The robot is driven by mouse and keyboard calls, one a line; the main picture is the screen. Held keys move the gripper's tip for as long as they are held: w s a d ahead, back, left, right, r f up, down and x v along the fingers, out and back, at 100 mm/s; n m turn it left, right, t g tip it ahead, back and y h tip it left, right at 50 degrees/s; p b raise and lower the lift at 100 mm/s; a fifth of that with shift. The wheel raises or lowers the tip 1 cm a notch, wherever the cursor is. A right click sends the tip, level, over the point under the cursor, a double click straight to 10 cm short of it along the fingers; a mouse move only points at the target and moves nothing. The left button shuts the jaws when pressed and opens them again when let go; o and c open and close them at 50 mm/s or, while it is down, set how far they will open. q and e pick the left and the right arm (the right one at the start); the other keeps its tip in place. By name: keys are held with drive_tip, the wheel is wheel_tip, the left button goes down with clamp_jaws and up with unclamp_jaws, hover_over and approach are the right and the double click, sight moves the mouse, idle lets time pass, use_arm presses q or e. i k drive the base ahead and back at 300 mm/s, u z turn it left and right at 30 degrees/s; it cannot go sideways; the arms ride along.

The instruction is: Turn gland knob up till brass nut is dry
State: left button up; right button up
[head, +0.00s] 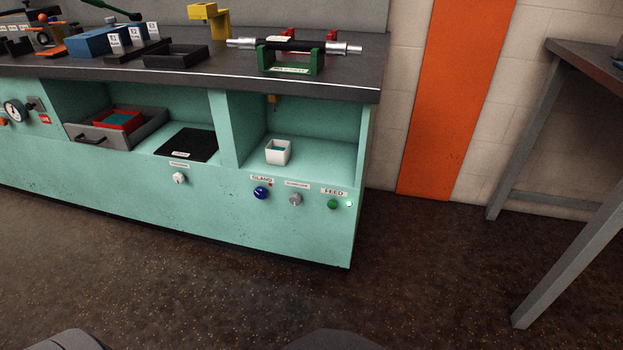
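The gland knob (261,193) is a round blue knob on the teal bench front, under a label reading GLAND. A small brass-coloured fitting (272,99), likely the brass nut, hangs under the bench top in the right open bay. It is too small to tell whether it is wet or dry. Neither of my grippers is in view, and nothing touches the knob.
Right of the gland knob are a grey knob (295,199), a green FEED button (332,204) and a bright lamp (349,204). A white knob (179,178) sits further left. A grey table (580,52) stands at right. The floor before the bench is clear.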

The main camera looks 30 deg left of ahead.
sight(260, 193)
drive_tip(key=i, duration=1.05)
drive_tip(key=u, duration=1.1)
drive_tip(key=i, duration=0.65)
drive_tip(key=u, duration=0.7)
